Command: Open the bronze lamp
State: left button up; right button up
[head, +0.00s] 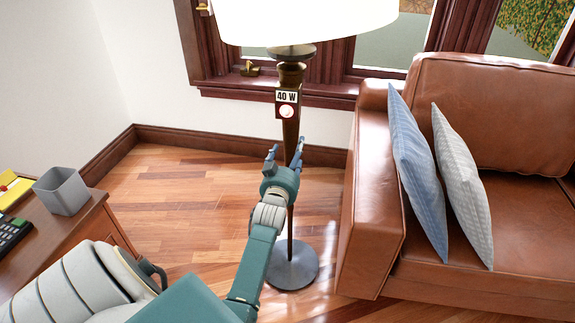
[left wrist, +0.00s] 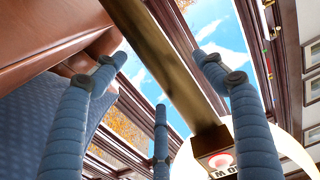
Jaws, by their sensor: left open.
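The bronze lamp (head: 290,76) is a tall floor lamp with a pale shade (head: 306,18), a bronze pole and a round grey base (head: 292,266). A small box on its pole carries a "40 W" label and a round light button (head: 287,111). My left gripper (head: 286,150) is open, below the box and in front of the pole. In the left wrist view, the pole (left wrist: 160,55) passes between the spread fingers (left wrist: 165,85). The box with a reddish button (left wrist: 220,160) is partly behind one finger. Contact with the pole cannot be told.
A brown leather sofa (head: 375,215) with blue and grey cushions (head: 415,170) stands close on the right. A wooden desk (head: 95,230) with a grey cup (head: 62,190) is at the left. The window sill (head: 230,88) is behind. Wood floor (head: 175,190) lies free between desk and lamp.

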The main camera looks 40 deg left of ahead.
pick_arm(q)
jog(key=v, duration=0.8)
jog(key=shift+w, duration=0.1)
